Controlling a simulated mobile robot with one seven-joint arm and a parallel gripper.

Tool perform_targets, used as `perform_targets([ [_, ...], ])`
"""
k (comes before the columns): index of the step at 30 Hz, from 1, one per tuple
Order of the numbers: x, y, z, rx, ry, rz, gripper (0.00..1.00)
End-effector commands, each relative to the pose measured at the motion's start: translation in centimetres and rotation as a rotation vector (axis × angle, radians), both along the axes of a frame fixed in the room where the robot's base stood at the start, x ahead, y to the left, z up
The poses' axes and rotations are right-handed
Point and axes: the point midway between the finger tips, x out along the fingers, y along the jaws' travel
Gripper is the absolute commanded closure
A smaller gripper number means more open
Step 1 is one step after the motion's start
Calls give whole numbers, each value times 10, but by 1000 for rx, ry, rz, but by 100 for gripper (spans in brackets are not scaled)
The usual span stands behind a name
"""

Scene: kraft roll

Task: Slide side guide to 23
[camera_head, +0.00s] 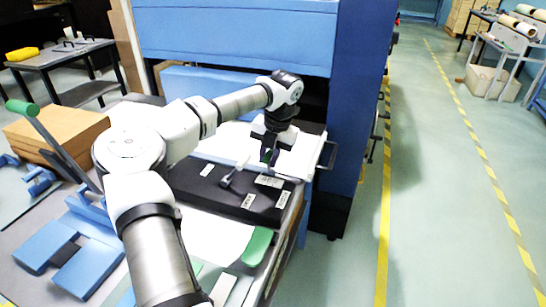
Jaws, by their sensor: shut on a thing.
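My gripper (269,158) points down at the far right part of a black panel with small pale labels (212,180). It is shut on a small dark part, which I take to be the side guide; the fingers mostly hide it. A scale and the number 23 cannot be read at this size. A black lever with a grey tip (229,180) stands on the panel to the left of my gripper, apart from it.
A blue machine body (240,35) rises behind the panel. A green-handled lever (22,108), blue blocks (45,245) and a brown box (55,132) are at the left. A green rounded piece (257,246) lies in front. The floor aisle (425,190) at the right is clear.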

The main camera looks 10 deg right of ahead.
Motion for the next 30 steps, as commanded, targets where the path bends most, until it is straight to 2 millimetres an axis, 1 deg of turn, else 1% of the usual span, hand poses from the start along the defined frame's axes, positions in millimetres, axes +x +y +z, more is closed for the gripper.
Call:
perform_targets([
  [3,0,0,0,3,-2,0,100],
  [4,0,0,0,2,-2,0,76],
  [8,0,0,0,2,-1,0,59],
  [16,0,-1,0,0,-1,0,59],
  [20,-1,-2,9,0,-4,-1,59],
  [23,-2,-5,24,0,-4,0,59],
  [30,-8,-14,78,0,-6,0,59],
])
